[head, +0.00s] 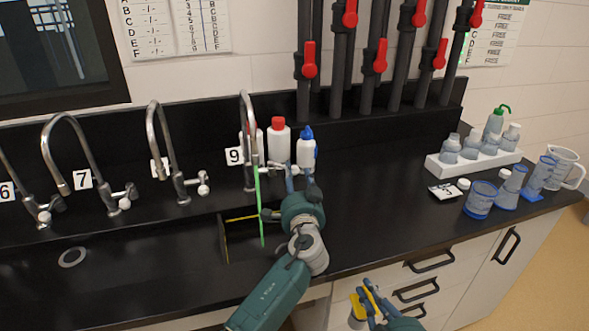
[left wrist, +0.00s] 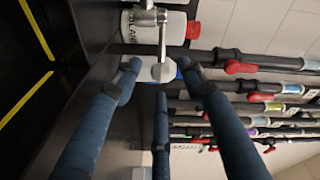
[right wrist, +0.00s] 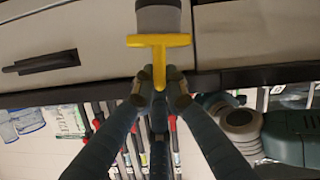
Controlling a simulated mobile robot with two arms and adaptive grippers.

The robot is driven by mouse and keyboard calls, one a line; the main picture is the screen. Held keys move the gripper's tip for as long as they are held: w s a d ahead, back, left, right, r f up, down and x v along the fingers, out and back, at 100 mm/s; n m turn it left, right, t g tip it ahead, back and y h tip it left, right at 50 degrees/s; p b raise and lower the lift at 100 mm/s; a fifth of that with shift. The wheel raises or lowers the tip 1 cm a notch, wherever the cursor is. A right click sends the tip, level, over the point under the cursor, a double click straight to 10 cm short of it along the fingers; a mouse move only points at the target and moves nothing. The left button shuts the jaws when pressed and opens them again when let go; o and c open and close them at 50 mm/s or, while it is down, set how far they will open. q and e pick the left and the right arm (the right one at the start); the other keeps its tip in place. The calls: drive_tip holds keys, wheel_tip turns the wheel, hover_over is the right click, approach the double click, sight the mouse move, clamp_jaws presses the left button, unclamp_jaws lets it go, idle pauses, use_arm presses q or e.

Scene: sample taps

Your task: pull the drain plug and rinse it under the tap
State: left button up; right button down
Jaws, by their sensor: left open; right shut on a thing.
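The drain plug (right wrist: 158,41) has a yellow T-shaped handle and a grey body. My right gripper (right wrist: 158,78) is shut on the handle. In the head view the plug (head: 357,308) is at the bottom, in front of the counter edge, in my right gripper (head: 366,296). Tap 9 (head: 246,125) stands behind the sink basin (head: 225,240). A bright green streak (head: 261,215), apparently its stream, runs from the spout into the basin. My left gripper (head: 290,180) is open at tap 9's handle. In the left wrist view its fingers surround the handle's pale knob (left wrist: 163,72); contact is unclear.
White bottles (head: 279,141) stand behind tap 9. Taps 6, 7 and another stand in a row to the left. A white rack of bottles (head: 474,158) and blue beakers (head: 480,200) occupy the right counter. The counter's middle right is clear. Drawer handles (head: 417,290) protrude below.

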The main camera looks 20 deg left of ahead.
sight(295, 174)
use_arm(q)
drive_tip(key=shift+x, duration=1.75)
clamp_jaws()
